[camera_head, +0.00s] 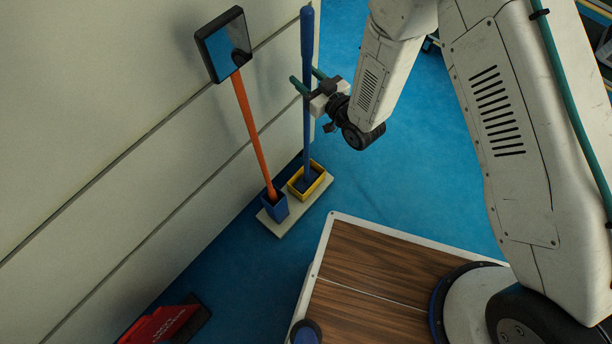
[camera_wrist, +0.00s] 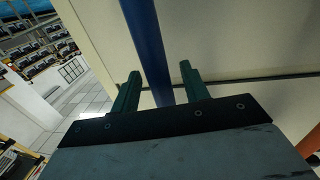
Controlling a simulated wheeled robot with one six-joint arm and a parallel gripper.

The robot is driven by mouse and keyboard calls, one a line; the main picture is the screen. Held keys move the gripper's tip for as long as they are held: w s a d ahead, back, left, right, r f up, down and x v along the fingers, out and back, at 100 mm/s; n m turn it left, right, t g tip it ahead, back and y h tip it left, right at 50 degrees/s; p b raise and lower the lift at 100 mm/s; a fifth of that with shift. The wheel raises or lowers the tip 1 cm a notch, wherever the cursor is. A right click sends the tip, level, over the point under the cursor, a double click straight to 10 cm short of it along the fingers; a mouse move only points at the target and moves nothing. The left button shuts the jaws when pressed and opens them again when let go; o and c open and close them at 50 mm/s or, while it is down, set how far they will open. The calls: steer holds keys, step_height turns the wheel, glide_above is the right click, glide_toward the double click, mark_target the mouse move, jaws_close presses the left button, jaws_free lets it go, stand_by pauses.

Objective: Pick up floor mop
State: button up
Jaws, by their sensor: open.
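The floor mop appears to be the blue-handled tool (camera_head: 307,130) standing upright by the wall, its lower end in a yellow-rimmed box (camera_head: 318,186). My gripper (camera_head: 308,80) is level with the upper part of its handle, with one green finger on each side. In the wrist view the blue handle (camera_wrist: 146,45) runs between the two open fingers (camera_wrist: 160,72), with a gap on the right side. Contact with the handle cannot be told. The mop's head is mostly hidden in the box.
An orange-handled tool (camera_head: 252,125) with a flat dark head at its top leans beside it in a blue holder (camera_head: 275,208). Both holders stand on a pale base (camera_head: 290,222) next to the wall (camera_head: 100,120). A red object (camera_head: 165,322) lies on the blue floor at lower left.

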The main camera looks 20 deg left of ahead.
mark_target(313, 20)
jaws_close()
step_height(313, 20, up, 18)
steer(key=shift+r, duration=0.1)
stand_by(0.6)
steer(key=shift+d, duration=0.1)
